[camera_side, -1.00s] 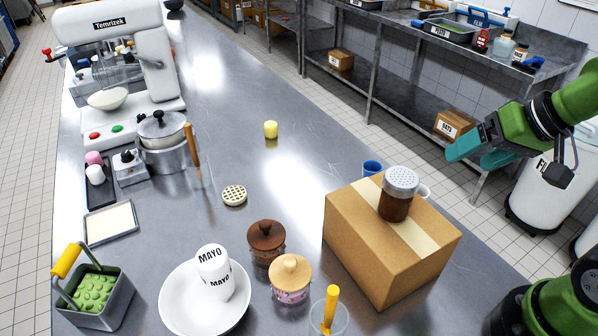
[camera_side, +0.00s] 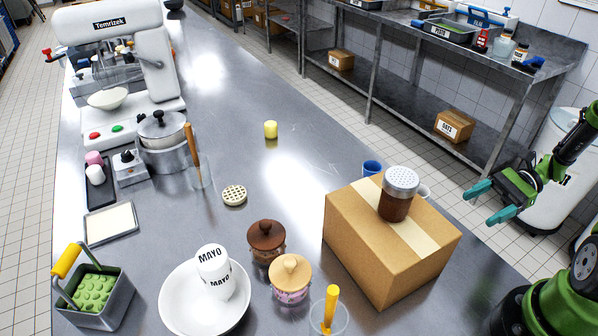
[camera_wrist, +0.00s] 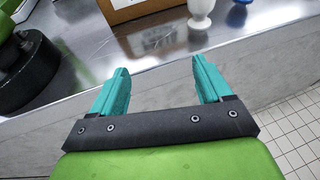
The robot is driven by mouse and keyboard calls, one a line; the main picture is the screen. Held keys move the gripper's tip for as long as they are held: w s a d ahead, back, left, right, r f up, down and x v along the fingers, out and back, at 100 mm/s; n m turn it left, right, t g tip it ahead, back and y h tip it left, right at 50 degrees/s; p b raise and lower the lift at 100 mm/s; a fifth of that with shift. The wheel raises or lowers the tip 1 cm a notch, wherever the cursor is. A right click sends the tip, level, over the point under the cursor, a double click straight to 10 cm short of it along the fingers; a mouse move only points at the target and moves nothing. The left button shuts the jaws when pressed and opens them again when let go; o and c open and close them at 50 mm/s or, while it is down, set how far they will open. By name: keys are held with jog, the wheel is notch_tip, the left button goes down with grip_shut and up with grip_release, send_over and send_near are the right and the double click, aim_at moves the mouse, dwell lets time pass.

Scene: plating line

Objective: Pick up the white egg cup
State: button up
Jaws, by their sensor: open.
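The white egg cup (camera_wrist: 200,12) stands upright near the counter's edge in the wrist view, cut off by the top of the picture. In the side view only a bit of a white rim (camera_side: 424,191) shows behind the cardboard box (camera_side: 362,245), which hides the rest. My gripper (camera_side: 484,203) is open and empty, off the right edge of the counter in the side view. In the wrist view its teal fingers (camera_wrist: 160,68) are apart, with the egg cup beyond the right finger and not touching it.
A shaker (camera_side: 397,196) stands on the box. A blue cup (camera_side: 372,168) stands close to the egg cup and also shows in the wrist view (camera_wrist: 243,2). Jars (camera_side: 290,280) and a white bowl (camera_side: 172,306) are left of the box. The counter's middle is mostly clear.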

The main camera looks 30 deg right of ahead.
aim_at(428, 192)
jog(key=w+d+r+m+t+y, duration=0.2)
jog(key=w+d+m+t, duration=0.1)
jog(key=w+t, duration=0.15)
jog(key=x, duration=0.7)
jog(key=s+x, duration=0.1)
jog(key=x, duration=0.3)
jog(key=shift+a, duration=0.2)
jog(key=shift+x, duration=2.65)
jog(key=shift+s+a, duration=0.1)
jog(key=shift+s, duration=0.1)
jog(key=c, duration=1.1)
